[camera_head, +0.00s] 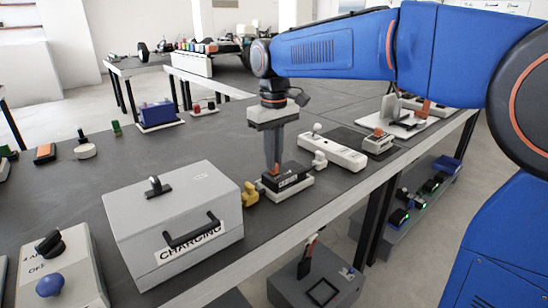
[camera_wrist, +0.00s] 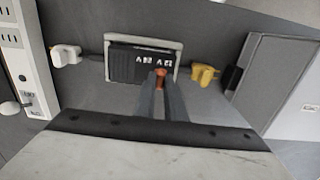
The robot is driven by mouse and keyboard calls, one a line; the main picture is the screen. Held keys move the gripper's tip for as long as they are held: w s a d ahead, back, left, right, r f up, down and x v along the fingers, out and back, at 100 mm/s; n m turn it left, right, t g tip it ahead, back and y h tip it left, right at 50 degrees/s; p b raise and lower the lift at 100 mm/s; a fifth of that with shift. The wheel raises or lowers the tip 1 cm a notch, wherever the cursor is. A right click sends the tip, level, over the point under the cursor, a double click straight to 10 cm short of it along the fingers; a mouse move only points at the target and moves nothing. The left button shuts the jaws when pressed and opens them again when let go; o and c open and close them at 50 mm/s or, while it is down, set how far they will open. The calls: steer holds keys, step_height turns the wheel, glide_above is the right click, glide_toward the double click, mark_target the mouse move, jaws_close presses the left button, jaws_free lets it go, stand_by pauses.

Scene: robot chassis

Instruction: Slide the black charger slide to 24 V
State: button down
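The charger (camera_head: 292,179) is a black box on a pale base at the table's front edge, with white lettering on its front. In the wrist view the charger (camera_wrist: 128,64) shows white marks along its right part. A small orange-copper slide knob (camera_wrist: 161,71) stands near the charger's right end in that view. My gripper (camera_head: 273,166) points down over the charger. In the wrist view the fingertips of my gripper (camera_wrist: 161,82) are close together at the knob and appear shut on it. The fingers hide part of the charger's lower edge; the slide's exact setting is not readable.
A yellow plug (camera_head: 250,193) and a pale plug (camera_head: 320,160) flank the charger. A large grey box marked CHARGING (camera_head: 165,215) stands left, and a white power strip (camera_head: 335,152) behind right.

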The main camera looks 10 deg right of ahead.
mark_target(282, 170)
steer(key=shift+d, duration=0.1)
steer(key=shift+w+d, duration=0.45)
steer(key=shift+d, duration=0.15)
steer(key=shift+w+d, duration=0.4)
steer(key=shift+d, duration=0.2)
steer(key=c, duration=1.8)
jaws_free()
steer(key=shift+r, duration=0.1)
step_height(282, 170, up, 17)
steer(key=shift+r, duration=0.1)
